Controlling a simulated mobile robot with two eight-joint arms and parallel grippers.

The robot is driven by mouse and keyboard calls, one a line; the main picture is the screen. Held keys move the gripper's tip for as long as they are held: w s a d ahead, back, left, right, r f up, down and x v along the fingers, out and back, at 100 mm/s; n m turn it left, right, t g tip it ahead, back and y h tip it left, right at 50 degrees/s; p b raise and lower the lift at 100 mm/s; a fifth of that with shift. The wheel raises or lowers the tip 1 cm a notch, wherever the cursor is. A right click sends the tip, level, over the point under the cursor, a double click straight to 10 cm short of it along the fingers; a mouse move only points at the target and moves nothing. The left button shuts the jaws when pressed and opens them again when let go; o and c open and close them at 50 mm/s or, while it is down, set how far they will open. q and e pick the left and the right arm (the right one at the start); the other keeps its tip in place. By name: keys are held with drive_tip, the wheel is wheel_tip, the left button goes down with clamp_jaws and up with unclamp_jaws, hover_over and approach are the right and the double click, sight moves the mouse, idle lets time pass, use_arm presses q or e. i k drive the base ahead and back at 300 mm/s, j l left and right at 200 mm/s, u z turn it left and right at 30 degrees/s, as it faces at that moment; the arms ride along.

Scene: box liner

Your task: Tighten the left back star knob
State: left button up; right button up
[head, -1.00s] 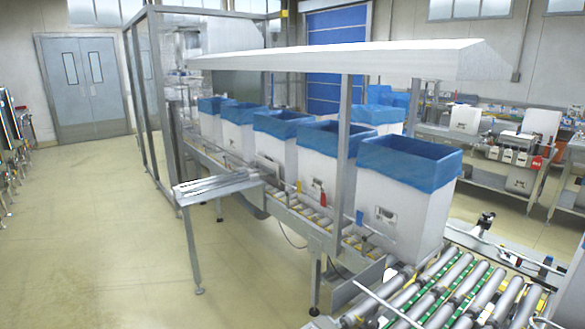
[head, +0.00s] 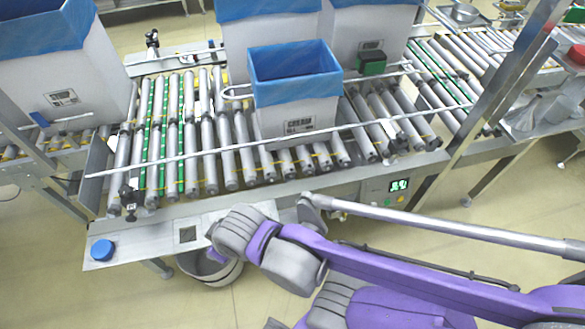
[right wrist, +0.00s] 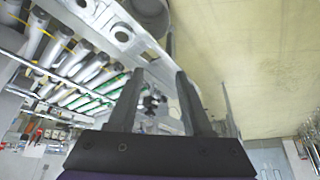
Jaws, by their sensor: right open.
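A black star knob (head: 152,40) stands on a bracket at the back left of the roller conveyor in the head view. Another dark knob (head: 128,194) sits at the conveyor's front left corner. My right arm comes in from the right, in front of the conveyor, and its gripper is hidden there. In the right wrist view my right gripper (right wrist: 160,76) is open and empty. A dark knob (right wrist: 152,103) shows between its fingers, seemingly beyond them; I cannot tell which knob it is. My left gripper is not in view.
A white box with a blue liner (head: 297,105) stands on the rollers, with larger lined boxes behind and at the left. A long metal guide rail (head: 215,151) crosses the front. A blue button (head: 102,250) and a bucket (head: 208,268) are near the front left.

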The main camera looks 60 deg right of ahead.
sight(401, 136)
drive_tip(key=j+z, duration=0.1)
drive_tip(key=z, duration=2)
drive_tip(key=l, duration=0.1)
